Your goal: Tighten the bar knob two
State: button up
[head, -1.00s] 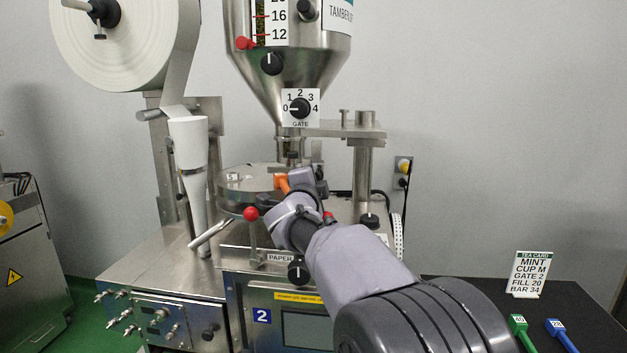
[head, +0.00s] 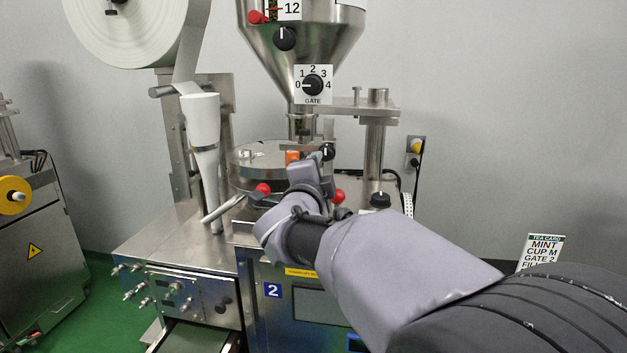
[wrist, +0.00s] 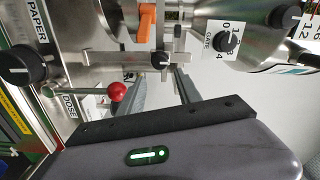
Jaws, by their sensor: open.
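A small black knob with a white line (wrist: 160,60) sits on a short metal bar in the wrist view, below the orange handle (wrist: 146,22). It appears to be the black knob (head: 327,151) just beyond my gripper in the head view; no label on it is readable. My gripper (head: 312,170) is in front of the round metal plate of machine 2. Its grey fingers (wrist: 162,92) are apart and point at the black knob, with nothing between them. A gap to the knob seems to remain. The orange handle also shows in the head view (head: 292,157).
Red ball levers (head: 263,188) (head: 339,196) stand close on both sides of my gripper; one shows in the wrist view (wrist: 117,91). The gate dial (head: 312,85) points at 0. The paper knob (wrist: 20,67) is at left. A drawer (head: 195,338) stands open below.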

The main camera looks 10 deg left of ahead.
jog(key=s, duration=0.7)
jog(key=shift+p, duration=0.3)
